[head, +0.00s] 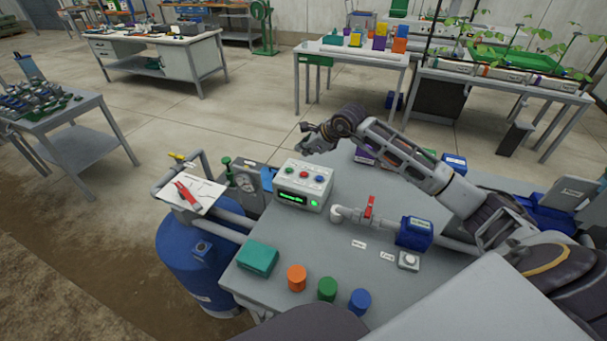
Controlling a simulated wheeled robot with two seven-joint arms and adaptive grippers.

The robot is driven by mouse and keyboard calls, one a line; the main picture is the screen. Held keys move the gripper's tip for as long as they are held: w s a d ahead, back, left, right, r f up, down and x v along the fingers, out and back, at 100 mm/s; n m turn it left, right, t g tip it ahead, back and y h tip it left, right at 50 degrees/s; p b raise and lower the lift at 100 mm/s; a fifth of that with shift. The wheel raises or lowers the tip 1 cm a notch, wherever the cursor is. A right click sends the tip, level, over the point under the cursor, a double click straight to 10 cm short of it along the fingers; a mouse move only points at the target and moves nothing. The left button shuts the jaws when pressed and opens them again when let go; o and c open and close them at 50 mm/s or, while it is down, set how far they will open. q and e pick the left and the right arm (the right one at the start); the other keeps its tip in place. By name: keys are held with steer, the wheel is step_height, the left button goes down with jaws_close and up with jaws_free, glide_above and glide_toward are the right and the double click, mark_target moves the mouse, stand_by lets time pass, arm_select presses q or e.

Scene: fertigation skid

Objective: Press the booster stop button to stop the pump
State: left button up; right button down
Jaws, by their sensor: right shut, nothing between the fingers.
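A pale control box (301,186) stands at the back left of the grey bench. Its sloped top has a green button (290,170), a red button (304,174) and a blue button (318,178) in a row. Its front has a lit green display (291,198) and a green lamp (314,203). The button labels are too small to read, so I cannot tell which is the stop. My right gripper (307,138) is shut and empty, above and beyond the box in the picture, apart from the buttons. My left gripper is not in view.
A red-handled valve (370,207) and pipe lie right of the box, with a blue unit (414,233) beyond. A small grey box with a round knob (408,260), a teal box (257,259) and coloured caps (327,288) are nearer. A blue tank (190,255) stands left.

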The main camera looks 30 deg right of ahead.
mark_target(302, 175)
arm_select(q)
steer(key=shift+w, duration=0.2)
arm_select(e)
steer(key=shift+w+a+r+n+t, duration=0.15)
steer(key=shift+w+r+n, duration=0.1)
steer(key=shift+n, duration=0.75)
steer(key=shift+w+a+r+n+t, duration=0.15)
steer(key=shift+r+n, duration=0.1)
steer(key=shift+n, duration=0.75)
steer(key=shift+d, duration=0.1)
steer(key=shift+f, duration=0.2)
steer(key=shift+f+b, duration=0.7)
steer(key=shift+f, duration=1.25)
step_height(302, 175, down, 2)
steer(key=shift+f+b, duration=0.1)
steer(key=shift+b, duration=0.3)
steer(key=shift+f, duration=0.25)
steer(key=shift+f+b, duration=0.8)
steer(key=shift+b, duration=0.1)
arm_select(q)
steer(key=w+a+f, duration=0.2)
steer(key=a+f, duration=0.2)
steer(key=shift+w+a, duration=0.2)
arm_select(e)
steer(key=shift+f, duration=0.1)
